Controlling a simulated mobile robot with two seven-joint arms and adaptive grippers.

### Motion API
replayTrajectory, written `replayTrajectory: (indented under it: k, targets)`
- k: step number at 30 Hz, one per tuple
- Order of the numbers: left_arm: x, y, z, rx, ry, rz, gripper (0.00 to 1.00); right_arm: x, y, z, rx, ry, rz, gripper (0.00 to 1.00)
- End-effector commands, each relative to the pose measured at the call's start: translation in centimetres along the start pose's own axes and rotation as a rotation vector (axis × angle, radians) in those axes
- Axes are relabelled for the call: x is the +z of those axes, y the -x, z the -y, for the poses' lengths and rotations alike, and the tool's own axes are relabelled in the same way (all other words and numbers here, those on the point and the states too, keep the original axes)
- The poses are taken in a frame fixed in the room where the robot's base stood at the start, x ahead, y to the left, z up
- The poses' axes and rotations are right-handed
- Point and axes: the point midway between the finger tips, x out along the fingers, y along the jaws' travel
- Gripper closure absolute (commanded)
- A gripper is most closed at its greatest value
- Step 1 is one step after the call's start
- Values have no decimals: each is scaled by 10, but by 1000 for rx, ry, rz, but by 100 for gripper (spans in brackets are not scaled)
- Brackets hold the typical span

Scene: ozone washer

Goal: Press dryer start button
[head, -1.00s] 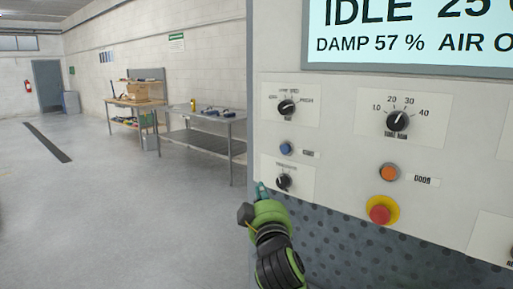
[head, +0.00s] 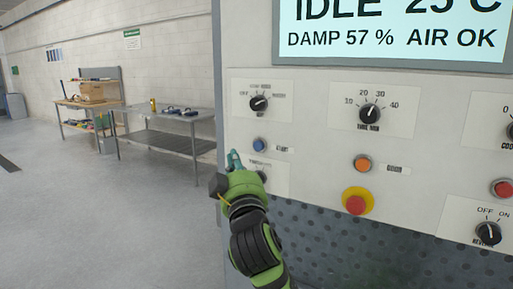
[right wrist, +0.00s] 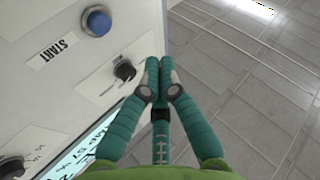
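The blue start button (head: 260,145) is on the left side of the dryer's control panel (head: 320,150), between two black knobs. In the right wrist view the blue button (right wrist: 97,21) stands out beside a label reading START (right wrist: 53,54). My right gripper (head: 233,158) is just left of and below the button, in front of the panel's left edge, and partly covers the lower knob (head: 262,176). In the right wrist view its teal fingers (right wrist: 159,66) are together at the tips with nothing between them, apart from the button. My left gripper is not in view.
An orange button (head: 362,164), a red mushroom button (head: 356,203) on yellow and a red button (head: 502,188) sit to the right. The display (head: 395,30) reads IDLE and AIR OK. Open floor and a metal bench (head: 170,130) lie to the left.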

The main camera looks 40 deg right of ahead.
Motion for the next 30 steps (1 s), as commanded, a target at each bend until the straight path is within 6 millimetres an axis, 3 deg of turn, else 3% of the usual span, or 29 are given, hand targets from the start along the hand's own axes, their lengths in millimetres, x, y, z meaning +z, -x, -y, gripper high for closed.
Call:
replayTrajectory:
  k: [13,30]
  targets:
    - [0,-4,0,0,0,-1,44,29,-40,-30,2,1,1,100]
    - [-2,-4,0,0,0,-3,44,34,-46,-34,1,-1,-1,100]
